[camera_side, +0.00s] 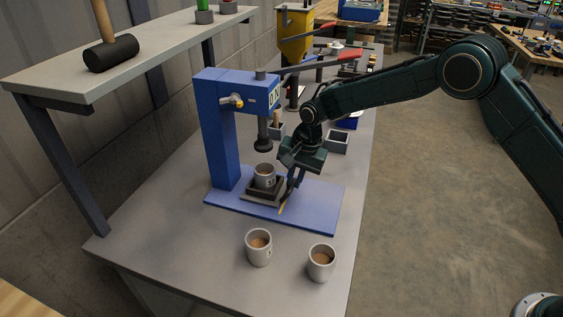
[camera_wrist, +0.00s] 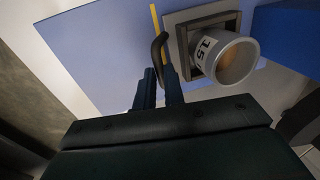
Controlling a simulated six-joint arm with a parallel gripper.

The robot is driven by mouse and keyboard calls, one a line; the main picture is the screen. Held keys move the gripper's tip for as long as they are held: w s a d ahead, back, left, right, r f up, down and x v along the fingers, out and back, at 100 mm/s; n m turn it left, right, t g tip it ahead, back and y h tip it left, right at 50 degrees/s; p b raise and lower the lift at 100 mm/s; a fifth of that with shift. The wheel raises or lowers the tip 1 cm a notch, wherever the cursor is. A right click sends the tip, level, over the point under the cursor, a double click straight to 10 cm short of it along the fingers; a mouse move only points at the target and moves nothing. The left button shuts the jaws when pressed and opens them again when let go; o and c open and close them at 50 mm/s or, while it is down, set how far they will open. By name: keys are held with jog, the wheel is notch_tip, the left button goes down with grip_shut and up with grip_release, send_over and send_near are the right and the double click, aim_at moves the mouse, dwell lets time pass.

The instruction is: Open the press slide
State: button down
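The blue press (camera_side: 222,130) stands on the bench with its ram (camera_side: 263,138) raised above a cup. The dark square slide (camera_side: 256,194) rests on the blue base plate and holds a grey numbered cup (camera_side: 265,180). The wrist view shows the slide (camera_wrist: 180,42) and the tilted-looking cup (camera_wrist: 238,62) from above. My gripper (camera_side: 291,188) points down just right of the slide. In the wrist view, a dark curved handle (camera_wrist: 157,48) of the slide runs between my fingertips (camera_wrist: 159,72). The fingers are close together; whether they grip it is unclear.
Two grey cups with brown contents, a left one (camera_side: 258,247) and a right one (camera_side: 321,262), stand in front of the press. A yellow line (camera_wrist: 154,18) marks the base plate. Grey bins (camera_side: 337,141) stand behind my gripper.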

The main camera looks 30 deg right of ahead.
jog(key=shift+s+d, duration=0.1)
jog(key=s+d, duration=1)
jog(key=shift+w, duration=0.1)
dwell(0.5)
jog(key=c, duration=1.5)
grip_release()
jog(key=shift+r, duration=0.15)
jog(key=shift+s+d+r, duration=0.3)
jog(key=shift+s+r, duration=0.05)
jog(key=shift+r, duration=1.85)
jog(key=shift+s+d+r, duration=0.3)
jog(key=shift+r, duration=1.95)
jog(key=shift+s+d+r, duration=0.3)
jog(key=shift+s+r, duration=0.05)
jog(key=shift+r, duration=1.85)
